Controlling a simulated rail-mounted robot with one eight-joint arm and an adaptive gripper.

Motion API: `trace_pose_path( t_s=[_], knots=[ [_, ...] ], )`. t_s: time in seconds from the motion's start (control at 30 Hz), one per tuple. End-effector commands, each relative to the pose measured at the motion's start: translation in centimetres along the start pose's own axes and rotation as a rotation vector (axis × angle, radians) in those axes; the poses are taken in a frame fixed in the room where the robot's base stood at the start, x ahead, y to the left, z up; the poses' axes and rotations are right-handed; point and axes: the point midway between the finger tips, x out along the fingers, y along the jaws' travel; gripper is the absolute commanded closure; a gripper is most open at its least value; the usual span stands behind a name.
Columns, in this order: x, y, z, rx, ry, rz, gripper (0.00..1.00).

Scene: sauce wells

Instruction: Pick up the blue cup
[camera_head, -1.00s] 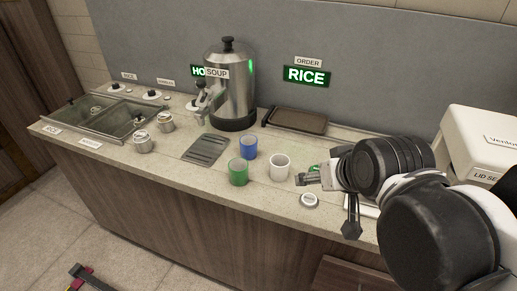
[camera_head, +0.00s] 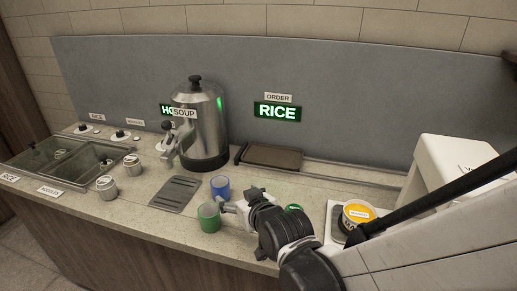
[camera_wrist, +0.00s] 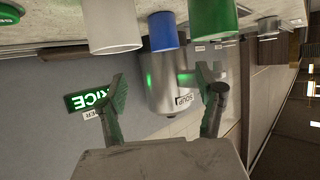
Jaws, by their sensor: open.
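The blue cup (camera_head: 220,186) stands on the counter just behind the green cup (camera_head: 209,217) in the head view. My gripper (camera_head: 240,200) is open and empty, to the right of these two cups. In the wrist view, which is upside down, the blue cup (camera_wrist: 163,31) hangs at the top between the white cup (camera_wrist: 111,24) and the green cup (camera_wrist: 213,19). My open fingers (camera_wrist: 165,90) spread below it in that picture, with the blue cup lying ahead between their lines. In the head view my gripper and wrist largely cover the white cup.
The soup urn (camera_head: 203,125) stands behind the cups, with a drip grate (camera_head: 175,194) at its front left. A dark tray (camera_head: 272,157) lies by the back wall. An orange-topped container (camera_head: 358,212) stands at right beside a white machine (camera_head: 448,165).

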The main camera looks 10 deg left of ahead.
Motion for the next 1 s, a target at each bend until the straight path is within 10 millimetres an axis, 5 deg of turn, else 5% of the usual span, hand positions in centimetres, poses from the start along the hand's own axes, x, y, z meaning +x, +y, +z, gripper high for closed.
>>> trace_pose_path(
  t_s=[0.27,0.7,1.0],
  knots=[
    [1.7,-1.3,0.2,-0.009,0.023,-0.020,0.32],
    [8.1,-1.4,0.1,-0.009,0.022,-0.020,0.32],
    [9.6,-1.5,0.0,-0.009,0.022,-0.020,0.32]
  ],
)
